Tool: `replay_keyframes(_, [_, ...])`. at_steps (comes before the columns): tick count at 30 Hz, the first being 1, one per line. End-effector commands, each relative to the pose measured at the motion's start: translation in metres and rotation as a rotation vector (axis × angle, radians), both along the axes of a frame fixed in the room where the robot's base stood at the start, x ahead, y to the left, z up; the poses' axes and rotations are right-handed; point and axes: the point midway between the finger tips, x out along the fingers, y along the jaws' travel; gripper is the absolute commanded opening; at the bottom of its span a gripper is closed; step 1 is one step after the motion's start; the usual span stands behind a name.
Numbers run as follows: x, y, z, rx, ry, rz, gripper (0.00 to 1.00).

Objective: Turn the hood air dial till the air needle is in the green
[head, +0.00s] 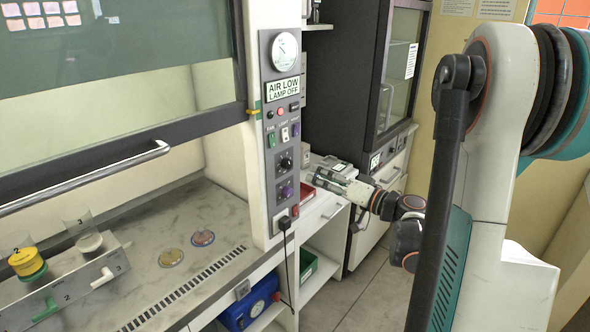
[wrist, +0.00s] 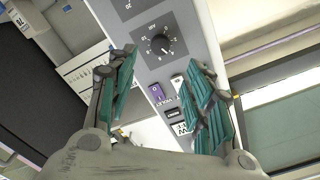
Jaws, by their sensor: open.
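The black dial (head: 286,162) is on the grey control panel on the hood's right post; a black knob with a white pointer and a printed scale (wrist: 160,45) shows in the wrist view. The round air gauge (head: 284,52) is at the panel's top; its needle is too small to read against any green band. The sign below it (head: 283,88) reads AIR LOW, LAMP OFF. My gripper (head: 338,183) is open and empty, to the right of the panel. In the wrist view its teal fingers (wrist: 161,68) are spread, with the knob beyond the fingertips, apart from them.
A black plug and cord (head: 286,225) hang beneath. The hood sash (head: 120,148) is raised at left. A dark incubator cabinet (head: 345,90) and a side counter (head: 318,215) stand right of the post.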

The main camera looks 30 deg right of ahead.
Motion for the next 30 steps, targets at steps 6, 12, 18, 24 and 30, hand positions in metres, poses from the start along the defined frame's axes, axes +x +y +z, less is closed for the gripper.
replay_keyframes(6, [0.042, 0.017, -0.002, 0.000, 0.000, 0.004, 0.47])
replay_keyframes(12, [0.074, 0.028, -0.001, 0.000, 0.001, 0.003, 0.47])
replay_keyframes(18, [0.092, 0.034, -0.001, 0.000, 0.000, 0.001, 0.47])
replay_keyframes(24, [0.097, 0.036, 0.000, 0.000, 0.001, 0.001, 0.47])
replay_keyframes(30, [0.096, 0.035, 0.000, 0.000, 0.001, 0.001, 0.40])
